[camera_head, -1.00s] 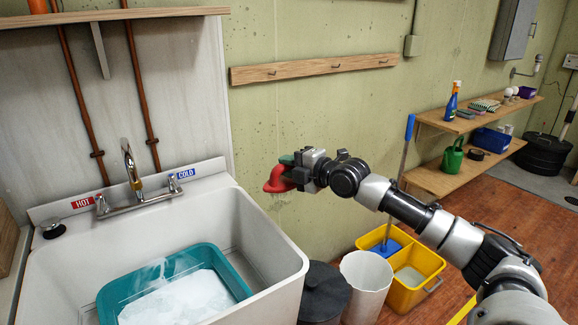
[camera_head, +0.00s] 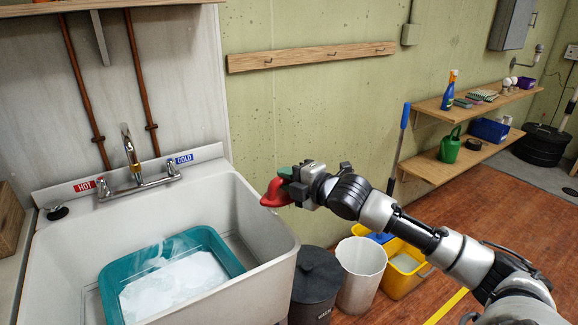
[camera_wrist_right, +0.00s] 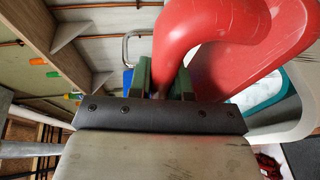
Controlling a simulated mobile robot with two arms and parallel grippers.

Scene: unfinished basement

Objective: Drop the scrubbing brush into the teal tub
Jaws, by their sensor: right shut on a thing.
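The red scrubbing brush (camera_head: 272,194) is held by its looped handle in my right gripper (camera_head: 288,186), just right of the sink's right rim in the head view. In the right wrist view the red brush (camera_wrist_right: 245,40) fills the upper right, between the green finger pads (camera_wrist_right: 163,82). The teal tub (camera_head: 222,248) sits in the white sink and holds water with white suds. It lies left of and below the brush, and part of it shows in the wrist view (camera_wrist_right: 285,98). My left gripper is not in view.
The white utility sink (camera_head: 268,250) has a faucet (camera_head: 131,158) at its back. A dark lidded bin (camera_head: 318,280), a white bin (camera_head: 360,275) and a yellow mop bucket (camera_head: 408,268) stand right of it. Wall shelves (camera_head: 470,110) hold bottles and supplies.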

